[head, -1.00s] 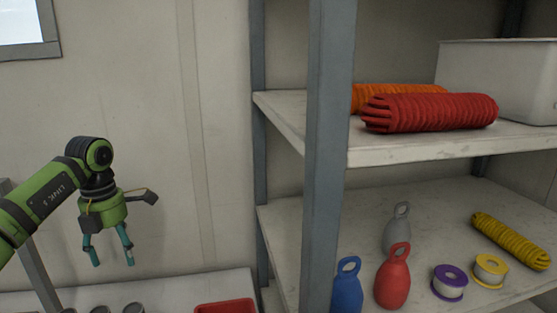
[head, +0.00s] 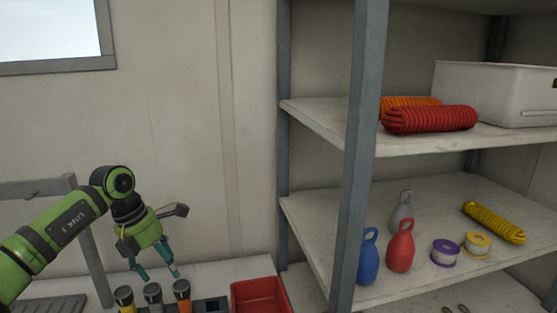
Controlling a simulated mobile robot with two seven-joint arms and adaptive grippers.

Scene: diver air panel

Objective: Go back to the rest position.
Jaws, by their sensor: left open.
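My left gripper (head: 160,277) is at the lower left in the head view, on a green arm with teal fingers. Its fingers are apart and point down, with nothing between them. It shows above or in front of the bench, close to several dark-topped cylinders (head: 153,294); the exact gap to them cannot be told. My right gripper is not in view.
A grey-posted shelf rack (head: 358,150) stands at the right. It holds a red rope coil (head: 430,119), a yellow rope (head: 494,222), a blue weight (head: 368,258), a red weight (head: 400,246) and a white bin (head: 490,92). A red tray (head: 262,296) sits on the bench (head: 222,270).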

